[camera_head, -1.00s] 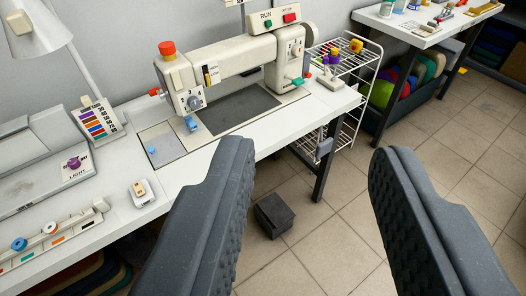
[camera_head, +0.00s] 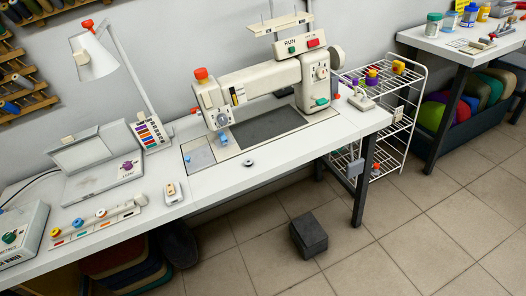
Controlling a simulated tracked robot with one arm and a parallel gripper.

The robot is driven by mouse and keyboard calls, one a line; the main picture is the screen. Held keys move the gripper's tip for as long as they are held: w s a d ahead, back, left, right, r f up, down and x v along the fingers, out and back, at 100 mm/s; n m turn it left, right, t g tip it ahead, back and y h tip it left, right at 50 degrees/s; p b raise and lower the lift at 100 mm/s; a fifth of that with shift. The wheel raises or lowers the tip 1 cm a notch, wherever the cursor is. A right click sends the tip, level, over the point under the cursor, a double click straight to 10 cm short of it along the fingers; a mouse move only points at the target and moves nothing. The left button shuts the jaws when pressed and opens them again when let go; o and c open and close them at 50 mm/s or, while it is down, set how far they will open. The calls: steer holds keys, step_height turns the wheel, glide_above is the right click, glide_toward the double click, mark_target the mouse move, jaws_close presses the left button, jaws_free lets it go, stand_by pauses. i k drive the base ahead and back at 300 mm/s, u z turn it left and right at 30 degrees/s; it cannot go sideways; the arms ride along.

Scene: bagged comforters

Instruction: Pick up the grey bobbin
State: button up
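A small round grey piece with a dark centre, which looks like the grey bobbin (camera_head: 248,162), lies on the white sewing table (camera_head: 290,155). It is near the table's front edge, just in front of the sewing machine's (camera_head: 262,85) base plate. Nothing touches it. My gripper is not in view now, so its distance from the bobbin and its state do not show.
A small white switch box (camera_head: 173,192) and a rail with coloured knobs (camera_head: 97,219) lie left of the bobbin. A lamp (camera_head: 95,55) stands behind. A wire rack (camera_head: 385,110) is at the right. A dark block (camera_head: 308,235) sits on the tiled floor.

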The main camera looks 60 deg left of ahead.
mark_target(249, 163)
steer(key=z, duration=0.05)
steer(key=i, duration=1.7)
steer(key=u, duration=2.3)
steer(key=k, duration=0.85)
steer(key=u, duration=0.15)
steer(key=i, duration=0.55)
